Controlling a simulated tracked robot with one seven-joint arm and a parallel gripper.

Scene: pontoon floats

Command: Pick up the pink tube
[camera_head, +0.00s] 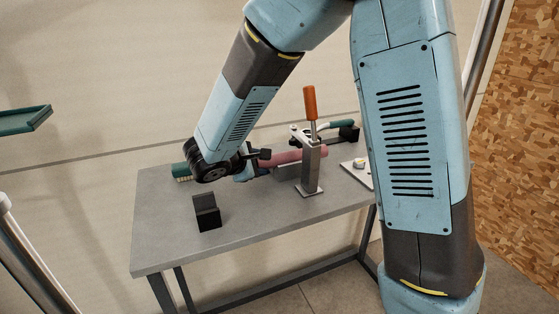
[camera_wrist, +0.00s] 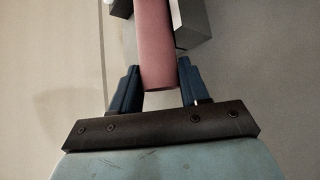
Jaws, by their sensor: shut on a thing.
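The pink tube (camera_head: 292,157) lies level at the back of the grey table, partly hidden behind the toggle clamp's post. In the wrist view the tube (camera_wrist: 157,45) runs from the top edge down between my fingers. My gripper (camera_head: 252,165) is at the tube's left end in the head view. In the wrist view my gripper (camera_wrist: 158,70) has one dark blue finger on each side of the tube's near end and is shut on it. Whether the tube touches the table is hidden.
The metal clamp (camera_head: 312,165) with an orange handle (camera_head: 310,102) stands close by the tube. A black block (camera_head: 206,213) sits on the table (camera_head: 262,220) near its front. A green brush (camera_head: 181,172) lies behind my wrist. A white plate (camera_head: 356,174) is at right.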

